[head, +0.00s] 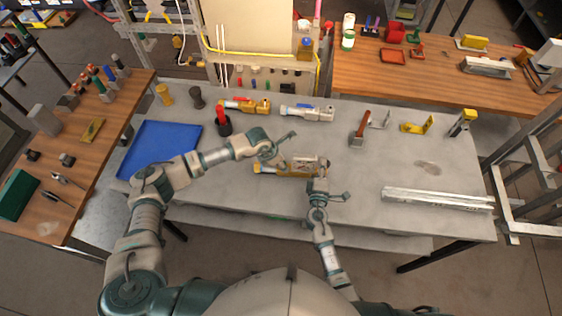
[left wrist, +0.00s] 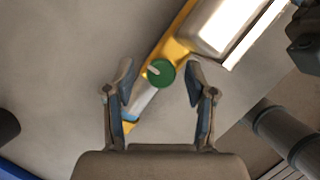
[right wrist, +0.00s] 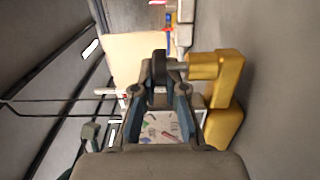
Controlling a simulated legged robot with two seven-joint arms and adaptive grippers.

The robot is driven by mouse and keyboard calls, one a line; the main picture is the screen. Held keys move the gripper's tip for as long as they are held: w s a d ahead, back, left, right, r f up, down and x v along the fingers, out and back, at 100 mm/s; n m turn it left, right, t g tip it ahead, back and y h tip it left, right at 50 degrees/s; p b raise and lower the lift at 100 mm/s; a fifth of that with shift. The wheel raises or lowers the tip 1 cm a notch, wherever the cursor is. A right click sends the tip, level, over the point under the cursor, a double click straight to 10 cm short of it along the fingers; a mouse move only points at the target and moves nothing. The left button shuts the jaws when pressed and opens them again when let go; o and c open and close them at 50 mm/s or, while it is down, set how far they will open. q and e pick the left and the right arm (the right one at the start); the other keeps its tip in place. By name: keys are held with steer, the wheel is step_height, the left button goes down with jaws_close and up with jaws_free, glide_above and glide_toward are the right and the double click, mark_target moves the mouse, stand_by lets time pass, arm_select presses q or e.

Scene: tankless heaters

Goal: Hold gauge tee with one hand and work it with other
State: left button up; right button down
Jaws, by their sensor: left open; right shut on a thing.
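The gauge tee (head: 265,169), a yellow and silver piece, lies at the middle of the grey table near its front. In the left wrist view it shows a green round knob (left wrist: 160,73) with a white mark. My left gripper (head: 286,149) is open above its left part; the left wrist view shows the open fingers (left wrist: 160,88) on either side of the knob, with gaps. My right gripper (head: 320,174) is shut on the tee's right part. In the right wrist view, a dark round part (right wrist: 159,66) and a brass body (right wrist: 222,95) show at the fingertips; the exact grip is hidden.
Two similar fittings (head: 245,106) (head: 307,114) lie at the back. Metal rails (head: 435,199) lie at right. The table between tee and rails is clear.

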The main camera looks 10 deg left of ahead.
arm_select(q)
jaws_close()
steer(key=shift+a+m, duration=0.1)
steer(key=shift+m, duration=0.2)
steer(key=m+g, duration=0.1)
steer(key=m, duration=0.1)
steer(key=shift+w+m, duration=0.15)
steer(key=shift+m, duration=0.25)
steer(key=m+g, duration=0.1)
steer(key=m, duration=0.1)
steer(key=m+g, duration=0.1)
steer(key=m, duration=0.1)
steer(key=shift+w+m+h, duration=0.15)
steer(key=shift+m+h, duration=0.15)
steer(key=m+g, duration=0.1)
steer(key=m, duration=0.3)
steer(key=shift+w+g, duration=0.1)
steer(key=shift+g, duration=0.3)
arm_select(e)
steer(key=shift+f, duration=0.1)
arm_select(q)
steer(key=shift+m+g+y, duration=0.35)
steer(key=shift+m+y, duration=0.05)
steer(key=shift+m, duration=0.85)
steer(key=shift+m+g+y, duration=0.35)
steer(key=shift+m+y, duration=0.05)
steer(key=shift+m, duration=0.85)
arm_select(e)
steer(key=shift+d, duration=0.1)
